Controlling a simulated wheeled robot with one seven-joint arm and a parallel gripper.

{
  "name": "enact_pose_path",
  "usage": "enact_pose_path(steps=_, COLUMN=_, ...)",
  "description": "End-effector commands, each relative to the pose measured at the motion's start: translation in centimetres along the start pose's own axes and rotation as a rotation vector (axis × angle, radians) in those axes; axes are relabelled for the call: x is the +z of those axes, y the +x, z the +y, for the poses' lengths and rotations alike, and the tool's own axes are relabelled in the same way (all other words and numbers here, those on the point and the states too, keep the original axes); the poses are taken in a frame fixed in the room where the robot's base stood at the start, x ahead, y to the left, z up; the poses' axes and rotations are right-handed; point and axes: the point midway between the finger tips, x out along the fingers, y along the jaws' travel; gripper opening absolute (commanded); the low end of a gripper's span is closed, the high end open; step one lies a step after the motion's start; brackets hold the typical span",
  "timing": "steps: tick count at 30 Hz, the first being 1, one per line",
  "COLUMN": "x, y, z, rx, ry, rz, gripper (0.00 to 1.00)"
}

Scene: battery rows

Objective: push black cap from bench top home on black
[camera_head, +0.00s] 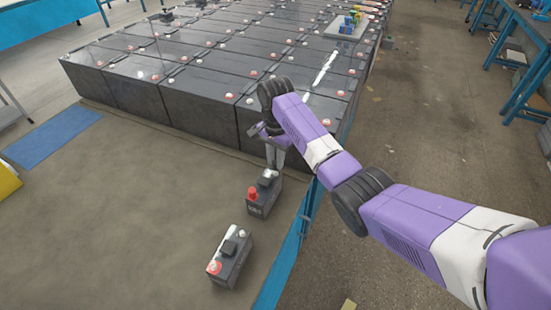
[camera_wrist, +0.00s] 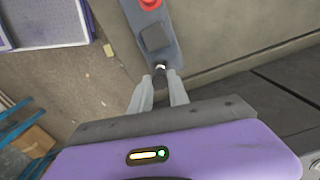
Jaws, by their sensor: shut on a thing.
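My gripper (camera_head: 273,168) points down at the far end of a small grey battery (camera_head: 262,204) on the bench top. In the wrist view, the fingers of my gripper (camera_wrist: 164,84) are closed on a small black cap (camera_wrist: 167,78). The cap is at the battery's near end, next to a pale terminal post (camera_wrist: 160,66). I cannot tell how far the cap sits on the post. The same battery (camera_wrist: 170,57) shows a black block (camera_wrist: 155,37) in its middle and a red cap (camera_wrist: 150,4) at its other end.
Behind are rows of large dark batteries (camera_head: 190,95). A blue bench edge (camera_head: 290,262) runs along the right.

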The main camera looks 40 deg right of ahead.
Motion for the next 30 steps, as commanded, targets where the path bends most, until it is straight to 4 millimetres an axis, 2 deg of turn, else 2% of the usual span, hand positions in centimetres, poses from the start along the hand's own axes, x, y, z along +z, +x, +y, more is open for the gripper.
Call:
enact_pose_path(steps=14, x=0.0, y=0.2, z=0.0, rx=0.000, ry=0.000, rz=-0.001, gripper=0.00)
enact_pose_path(steps=30, x=0.1, y=1.3, z=0.0, rx=0.000, ry=-0.002, rz=-0.001, gripper=0.00)
